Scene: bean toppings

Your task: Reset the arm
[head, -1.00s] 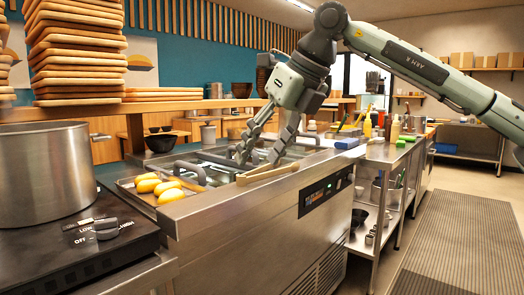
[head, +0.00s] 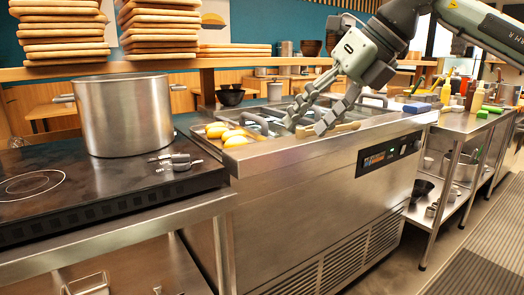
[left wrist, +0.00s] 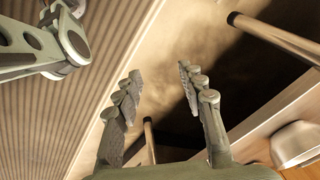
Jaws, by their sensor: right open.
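My right gripper (head: 308,122) is in the head view, with its arm coming in from the upper right. Its fingers are apart and point down over the steel counter unit (head: 290,160), and I see nothing held between them. A wooden tool (head: 340,128) lies on the counter edge close to the fingertips; I cannot tell whether they touch. My left gripper (left wrist: 165,85) shows only in the left wrist view. Its two fingers are spread wide with nothing between them.
A large steel pot (head: 122,115) stands on the black stove (head: 60,185) at the left. Yellow buns (head: 226,133) sit in the counter's near left corner. Stacked boards (head: 62,32) stand on the shelf. A side table (head: 465,122) with bottles is at the right.

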